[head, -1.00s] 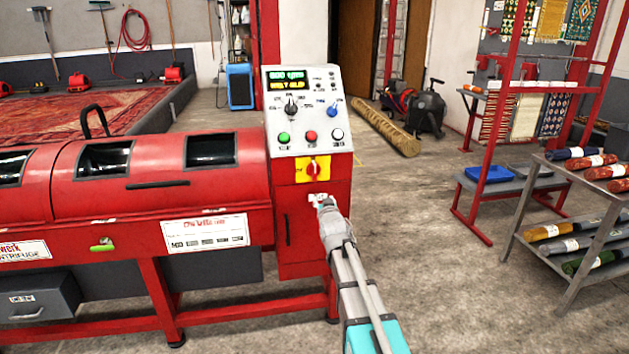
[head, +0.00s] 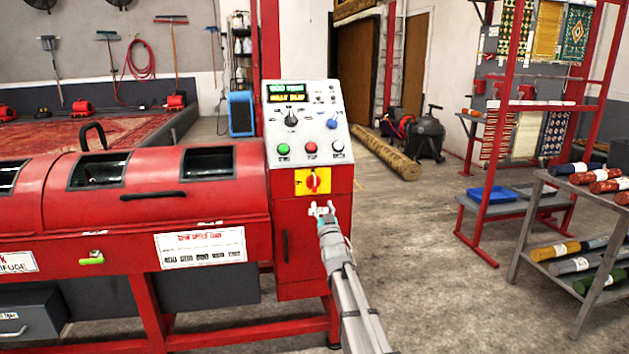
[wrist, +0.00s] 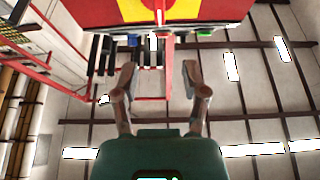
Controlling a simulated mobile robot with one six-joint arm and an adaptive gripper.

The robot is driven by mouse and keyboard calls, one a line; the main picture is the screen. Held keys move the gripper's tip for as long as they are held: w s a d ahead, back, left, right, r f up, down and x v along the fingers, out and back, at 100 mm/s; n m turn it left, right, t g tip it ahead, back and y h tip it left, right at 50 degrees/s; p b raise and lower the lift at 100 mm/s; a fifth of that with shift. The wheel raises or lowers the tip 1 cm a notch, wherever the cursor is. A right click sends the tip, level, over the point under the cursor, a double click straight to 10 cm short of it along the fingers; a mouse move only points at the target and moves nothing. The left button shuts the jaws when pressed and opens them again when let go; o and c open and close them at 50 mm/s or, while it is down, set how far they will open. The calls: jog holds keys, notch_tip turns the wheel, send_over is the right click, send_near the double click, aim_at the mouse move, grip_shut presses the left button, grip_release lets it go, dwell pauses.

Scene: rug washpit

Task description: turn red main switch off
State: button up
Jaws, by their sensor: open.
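The red main switch (head: 313,181) is a rotary knob on a yellow plate, below the sloped panel on the right end of the red machine (head: 125,205). Its handle looks roughly upright. In the wrist view the red knob (wrist: 160,10) and its yellow plate are at the top edge, partly cut off. My gripper (head: 322,211) is just below the switch in the head view, in front of the red cabinet. In the wrist view my gripper (wrist: 157,80) has its two fingers spread with nothing between them. The fingers look apart from the knob.
Green (head: 283,149), red (head: 311,148) and white (head: 338,147) buttons sit above the switch, below two dials and a display (head: 287,92). A metal shelf cart (head: 520,235) with rolls stands at right. Bare floor (head: 430,270) lies between the machine and cart.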

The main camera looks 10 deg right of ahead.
aim_at(315, 180)
jog(key=shift+w, duration=0.1)
jog(key=p+x, duration=0.5)
jog(key=x, duration=0.8)
jog(key=shift+w, duration=0.3)
jog(key=shift+r, duration=0.1)
grip_shut()
